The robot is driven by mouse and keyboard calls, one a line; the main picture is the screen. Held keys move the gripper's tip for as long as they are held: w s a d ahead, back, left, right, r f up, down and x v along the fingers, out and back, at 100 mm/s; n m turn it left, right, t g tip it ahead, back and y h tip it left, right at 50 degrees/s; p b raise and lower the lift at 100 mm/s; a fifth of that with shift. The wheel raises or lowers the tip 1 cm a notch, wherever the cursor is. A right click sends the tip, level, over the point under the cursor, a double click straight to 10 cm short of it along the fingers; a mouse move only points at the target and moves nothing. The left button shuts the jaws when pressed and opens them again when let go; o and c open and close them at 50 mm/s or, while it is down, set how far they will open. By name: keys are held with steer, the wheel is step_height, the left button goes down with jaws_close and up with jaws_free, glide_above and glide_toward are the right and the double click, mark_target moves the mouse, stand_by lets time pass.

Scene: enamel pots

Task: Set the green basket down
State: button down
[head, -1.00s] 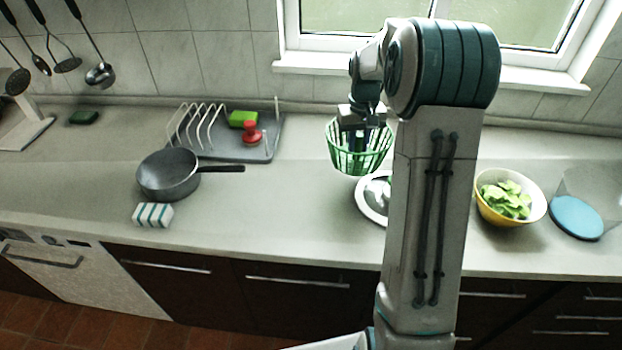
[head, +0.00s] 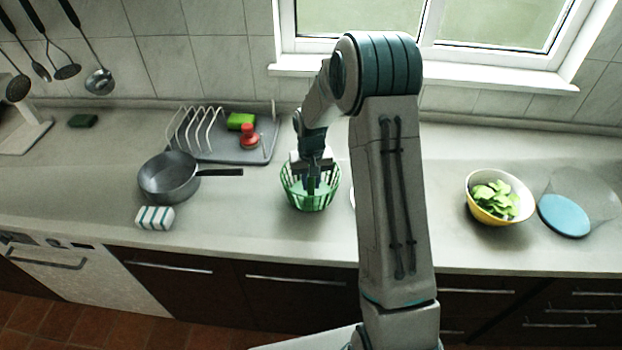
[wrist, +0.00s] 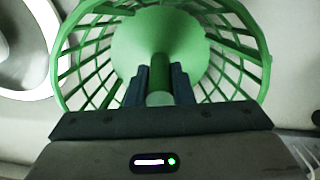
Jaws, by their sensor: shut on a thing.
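The green basket (head: 309,196) is a slatted, open-topped colander with a solid round bottom. In the head view it is upright, low over or on the counter (head: 255,222), right of the pan; I cannot tell whether it touches the counter. My gripper (head: 311,186) reaches down into it from above. In the wrist view my gripper (wrist: 159,84) is shut on the green post in the basket's middle, and the basket's rim (wrist: 262,50) surrounds the fingers.
A grey pan (head: 168,178) and a striped sponge (head: 155,217) stand left. A dish rack (head: 235,142) is behind. A bowl of lettuce (head: 498,196) is at right. A round white-rimmed thing, partly visible in the wrist view (wrist: 45,85), lies beside the basket. Counter in front is clear.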

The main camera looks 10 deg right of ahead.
steer(key=shift+f, duration=0.1)
steer(key=shift+f, duration=0.15)
steer(key=c, duration=1.3)
jaws_free()
steer(key=shift+o, duration=0.2)
step_height(320, 180, up, 12)
steer(key=shift+s+r+b, duration=0.1)
steer(key=shift+r+b, duration=0.05)
steer(key=shift+b, duration=0.85)
steer(key=s+r+t, duration=0.1)
steer(key=s+r, duration=0.2)
steer(key=s, duration=0.6)
steer(key=s+r+t, duration=0.1)
steer(key=s+r, duration=0.2)
steer(key=s, duration=0.6)
steer(key=s+r+t, duration=0.1)
steer(key=s+r, duration=0.2)
steer(key=s, duration=0.7)
steer(key=shift+r+n+t, duration=0.25)
steer(key=shift+n+t, duration=0.05)
